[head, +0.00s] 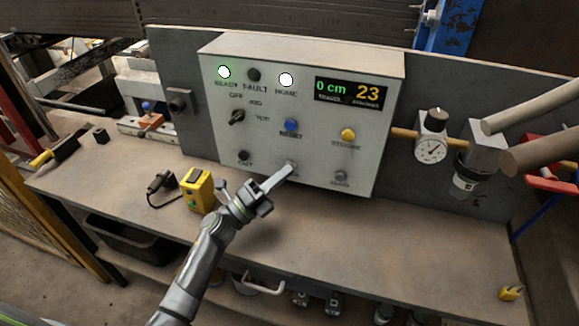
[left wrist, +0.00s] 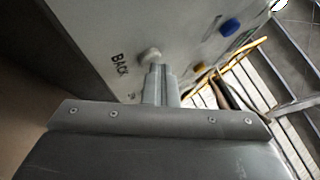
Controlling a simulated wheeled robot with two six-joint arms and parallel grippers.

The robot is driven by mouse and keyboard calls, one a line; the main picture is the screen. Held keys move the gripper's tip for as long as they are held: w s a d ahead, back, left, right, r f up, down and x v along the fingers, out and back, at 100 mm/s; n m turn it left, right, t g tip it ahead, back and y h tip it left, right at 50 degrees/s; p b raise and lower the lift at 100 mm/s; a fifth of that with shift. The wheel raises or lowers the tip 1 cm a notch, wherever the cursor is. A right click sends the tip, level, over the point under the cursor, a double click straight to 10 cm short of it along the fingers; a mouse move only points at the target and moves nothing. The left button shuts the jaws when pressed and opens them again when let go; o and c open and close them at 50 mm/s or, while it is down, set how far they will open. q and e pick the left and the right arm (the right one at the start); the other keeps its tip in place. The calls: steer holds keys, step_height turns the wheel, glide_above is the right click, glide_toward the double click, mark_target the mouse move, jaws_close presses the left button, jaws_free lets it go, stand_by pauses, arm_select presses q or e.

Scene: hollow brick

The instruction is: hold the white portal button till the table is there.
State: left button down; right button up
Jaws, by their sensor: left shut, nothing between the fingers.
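A pale grey control box (head: 222,140) stands at the back of the bench. The white button (left wrist: 150,54) on its lower front shows in the left wrist view beside the label BACK. In the head view the button (head: 291,163) is largely covered by my left fingers. My left gripper (head: 289,169) is shut and empty, with its tips at the button. In the left wrist view the fingertips (left wrist: 160,70) are right by the button; I cannot tell whether they press it. The display (head: 350,92) reads 0 cm and 23. My right gripper is out of view.
The box also has a blue button (head: 291,125), a yellow button (head: 348,134), a black button (head: 243,155) and a selector knob (head: 237,116). The READY lamp (head: 224,72) and HOME lamp (head: 286,79) are lit. A yellow device (head: 197,190) stands on the bench left of my arm.

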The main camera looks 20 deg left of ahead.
arm_select(q)
steer(key=shift+s+p, duration=0.3)
steer(key=shift+s, duration=0.5)
steer(key=s+p, duration=0.1)
steer(key=s, duration=0.4)
steer(key=shift+a, duration=0.1)
stand_by(0.3)
